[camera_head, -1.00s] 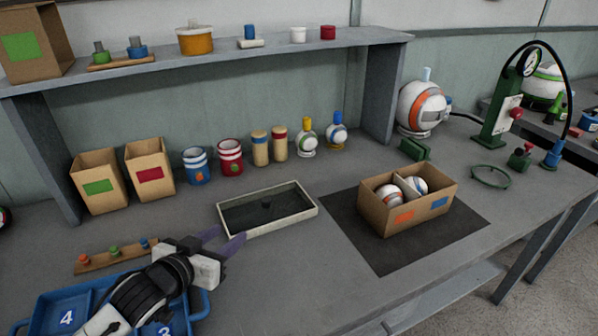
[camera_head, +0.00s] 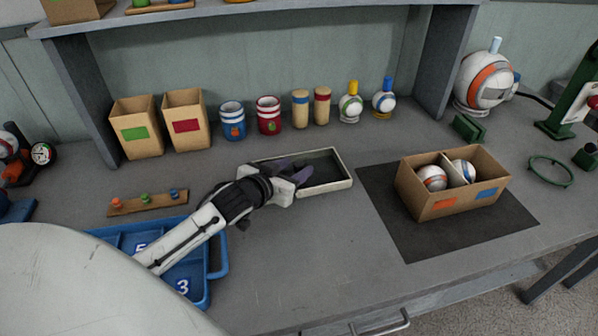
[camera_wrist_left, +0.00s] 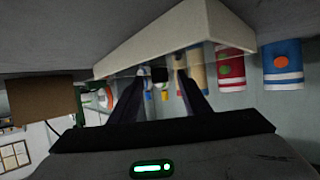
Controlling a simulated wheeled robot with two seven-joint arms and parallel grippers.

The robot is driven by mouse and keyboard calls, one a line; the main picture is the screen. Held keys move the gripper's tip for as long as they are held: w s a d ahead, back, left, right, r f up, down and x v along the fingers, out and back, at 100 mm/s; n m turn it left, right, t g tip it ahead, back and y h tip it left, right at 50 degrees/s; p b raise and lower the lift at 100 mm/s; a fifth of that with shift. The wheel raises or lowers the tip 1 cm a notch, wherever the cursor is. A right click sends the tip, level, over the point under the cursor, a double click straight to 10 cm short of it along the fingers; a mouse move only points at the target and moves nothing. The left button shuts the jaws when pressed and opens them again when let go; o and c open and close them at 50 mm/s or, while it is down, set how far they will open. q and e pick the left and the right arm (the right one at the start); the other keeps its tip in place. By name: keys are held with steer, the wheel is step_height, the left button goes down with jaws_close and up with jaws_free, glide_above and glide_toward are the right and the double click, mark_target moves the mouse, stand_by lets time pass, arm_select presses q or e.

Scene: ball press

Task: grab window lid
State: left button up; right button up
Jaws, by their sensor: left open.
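The window lid is a shallow pale-rimmed frame (camera_head: 324,189) with a dark-looking pane, lying on the grey bench in the head view. In the left wrist view its pale rim (camera_wrist_left: 175,42) crosses the top, and the bench items show through the pane. My left gripper (camera_head: 297,171) is open over the left part of the lid. In the head view the arm and fingers hide the lid's left end and the knob. My right gripper is not in view.
A cardboard box with two balls (camera_head: 437,205) stands on a dark mat (camera_head: 400,238) to the right. Cans, shakers and bottles line the back, beside two open cartons (camera_head: 136,141). A blue numbered tray (camera_head: 217,262) lies under my left arm. The front middle bench is clear.

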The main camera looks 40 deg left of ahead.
arm_select(q)
steer(key=shift+w+f, duration=0.15)
steer(key=shift+w, duration=0.3)
steer(key=shift+c, duration=0.3)
jaws_close()
